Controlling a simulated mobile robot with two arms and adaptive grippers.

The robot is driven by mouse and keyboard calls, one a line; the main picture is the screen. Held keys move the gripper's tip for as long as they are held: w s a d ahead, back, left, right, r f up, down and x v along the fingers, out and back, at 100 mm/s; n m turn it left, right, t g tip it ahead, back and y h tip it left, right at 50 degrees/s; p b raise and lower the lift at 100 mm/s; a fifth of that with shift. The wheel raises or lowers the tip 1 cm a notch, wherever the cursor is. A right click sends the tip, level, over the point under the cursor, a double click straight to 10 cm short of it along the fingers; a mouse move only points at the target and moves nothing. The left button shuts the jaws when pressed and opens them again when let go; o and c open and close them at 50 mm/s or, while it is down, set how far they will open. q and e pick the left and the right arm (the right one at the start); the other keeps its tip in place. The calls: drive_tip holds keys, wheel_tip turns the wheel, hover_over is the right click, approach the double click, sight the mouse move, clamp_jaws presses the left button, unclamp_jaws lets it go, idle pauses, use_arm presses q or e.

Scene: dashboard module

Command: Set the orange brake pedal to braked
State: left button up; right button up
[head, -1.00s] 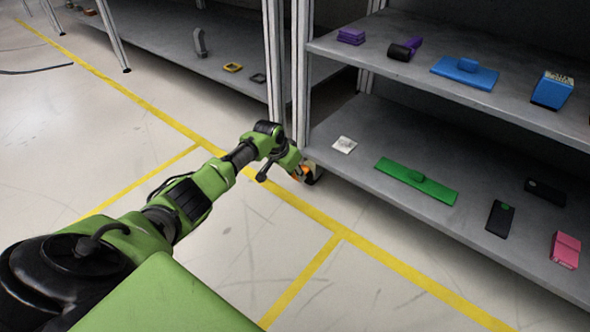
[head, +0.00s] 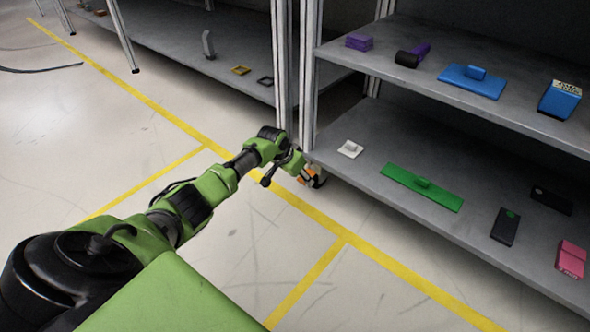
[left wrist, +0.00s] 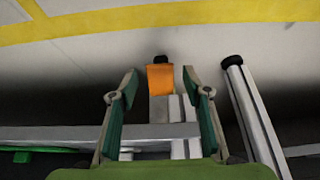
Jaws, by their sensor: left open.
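The orange brake pedal (left wrist: 161,79) shows in the left wrist view, low by the floor at the foot of a shelf post, with a black part at its top end. In the head view a small bit of orange pedal (head: 307,176) shows beside my left gripper (head: 314,178), which partly hides it. In the left wrist view my left gripper (left wrist: 160,98) is open, its two fingers apart to either side of the pedal in the picture. I cannot tell whether it touches the pedal. My right gripper is not in view.
A metal shelf post (head: 307,75) rises right beside my left gripper. Another shelf unit (head: 185,55) stands at the back left. The floor with yellow lines is clear in front.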

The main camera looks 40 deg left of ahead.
use_arm(q)
drive_tip(key=v, duration=1.1)
drive_tip(key=shift+r, duration=0.15)
drive_tip(key=shift+d, duration=0.1)
